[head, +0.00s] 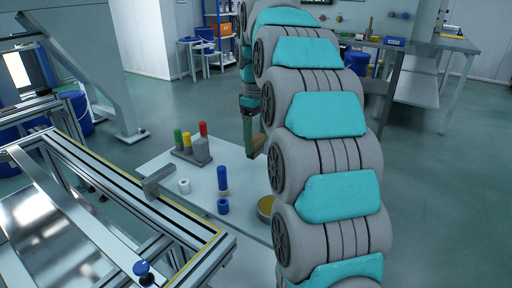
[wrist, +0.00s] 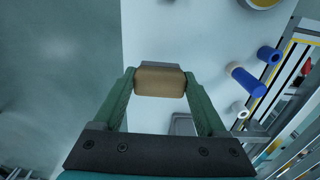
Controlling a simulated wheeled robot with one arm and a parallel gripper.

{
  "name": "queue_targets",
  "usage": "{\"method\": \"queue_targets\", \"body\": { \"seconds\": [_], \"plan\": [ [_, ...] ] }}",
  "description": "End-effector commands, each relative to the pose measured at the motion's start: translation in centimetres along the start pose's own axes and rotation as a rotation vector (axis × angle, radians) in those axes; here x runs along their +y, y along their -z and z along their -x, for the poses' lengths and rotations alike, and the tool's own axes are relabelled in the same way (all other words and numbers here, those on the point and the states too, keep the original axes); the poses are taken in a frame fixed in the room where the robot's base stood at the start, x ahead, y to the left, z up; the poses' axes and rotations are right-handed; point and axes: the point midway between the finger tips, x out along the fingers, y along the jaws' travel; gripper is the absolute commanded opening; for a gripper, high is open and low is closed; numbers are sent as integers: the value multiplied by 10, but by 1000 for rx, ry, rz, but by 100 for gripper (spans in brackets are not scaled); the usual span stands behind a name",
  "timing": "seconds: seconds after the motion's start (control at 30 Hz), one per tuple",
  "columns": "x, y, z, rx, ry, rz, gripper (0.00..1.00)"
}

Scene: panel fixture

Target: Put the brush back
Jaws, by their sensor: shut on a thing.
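My gripper (wrist: 160,85) is shut on a tan block, which looks like the brush (wrist: 160,81); it sits between the two green fingertips. Only its tan face shows in the wrist view, and no bristles can be made out. In the head view my gripper (head: 255,130) hangs over the back right part of a small white table (head: 160,164), partly hidden by my arm. The held brush (head: 258,143) shows there as a small tan patch. I cannot tell from these views exactly how high it is above the table.
A blue cylinder (head: 222,179), a blue ring (head: 223,206) and a white ring (head: 184,186) stand in front. A round yellow-rimmed dish (head: 265,206) is partly behind my arm. A metal frame (head: 130,205) borders the table's left.

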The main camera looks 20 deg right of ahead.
Motion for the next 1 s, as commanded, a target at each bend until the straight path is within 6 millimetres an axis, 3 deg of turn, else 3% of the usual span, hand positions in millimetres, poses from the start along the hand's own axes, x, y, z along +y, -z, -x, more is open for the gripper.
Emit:
{"method": "queue_targets", "body": {
  "seconds": [0.23,0.57,0.93,0.97,1.0],
  "plan": [
    [5,4,-4,0,0,0,22],
    [4,4,-35,-1,2,0,22],
    [4,4,-39,0,0,0,22],
    [4,4,-39,0,0,0,76],
    [4,4,-38,0,0,0,81]
  ]
}}
